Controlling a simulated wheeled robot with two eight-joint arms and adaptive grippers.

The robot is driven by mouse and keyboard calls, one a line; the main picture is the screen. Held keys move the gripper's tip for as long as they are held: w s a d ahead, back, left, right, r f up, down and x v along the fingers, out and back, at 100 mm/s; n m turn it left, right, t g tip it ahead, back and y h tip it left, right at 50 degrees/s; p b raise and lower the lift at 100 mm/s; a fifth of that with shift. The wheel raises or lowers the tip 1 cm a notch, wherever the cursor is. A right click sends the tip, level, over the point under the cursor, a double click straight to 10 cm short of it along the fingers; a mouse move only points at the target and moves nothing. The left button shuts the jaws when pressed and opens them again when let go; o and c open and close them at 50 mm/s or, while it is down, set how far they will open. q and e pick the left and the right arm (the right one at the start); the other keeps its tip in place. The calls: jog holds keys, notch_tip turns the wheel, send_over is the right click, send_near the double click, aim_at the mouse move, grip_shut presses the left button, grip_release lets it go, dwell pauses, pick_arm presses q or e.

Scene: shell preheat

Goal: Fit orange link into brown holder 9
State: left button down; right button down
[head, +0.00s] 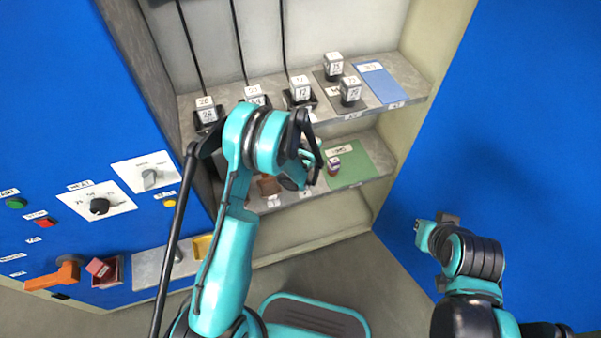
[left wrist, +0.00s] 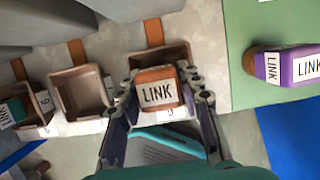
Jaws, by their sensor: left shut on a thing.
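In the left wrist view, the orange link (left wrist: 157,93) with a white LINK label sits between the two fingers of my left gripper (left wrist: 160,104), which is shut on it. It overlaps a brown holder (left wrist: 176,55) at the shelf's front edge; I cannot tell if its far end is inside. An empty brown holder (left wrist: 82,92) is just left of it. Holder numbers are too small to read surely. In the head view, my left gripper (head: 303,172) is at the lower shelf and hides the link. My right gripper (head: 436,230) is away at the right.
A purple link (left wrist: 290,67) stands on a green mat (left wrist: 236,40) right of the holders. A teal link (left wrist: 12,112) is in a holder at the far left. The upper shelf (head: 410,110) with numbered cubes (head: 334,66) is above my left gripper.

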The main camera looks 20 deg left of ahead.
pick_arm(q)
jog(key=shift+d+f, duration=0.1)
jog(key=shift+f, duration=0.1)
jog(key=c, duration=1)
grip_release()
jog(key=shift+f, duration=0.1)
jog(key=shift+r, duration=0.35)
jog(key=p+v, duration=0.1)
jog(key=v, duration=0.2)
jog(key=s+d, duration=0.2)
jog(key=s, duration=0.1)
jog(key=s+d+p, duration=0.1)
jog(key=s+d, duration=0.1)
jog(key=s, duration=0.1)
jog(key=s+d, duration=0.2)
jog(key=s, duration=0.2)
jog(key=shift+d, duration=0.35)
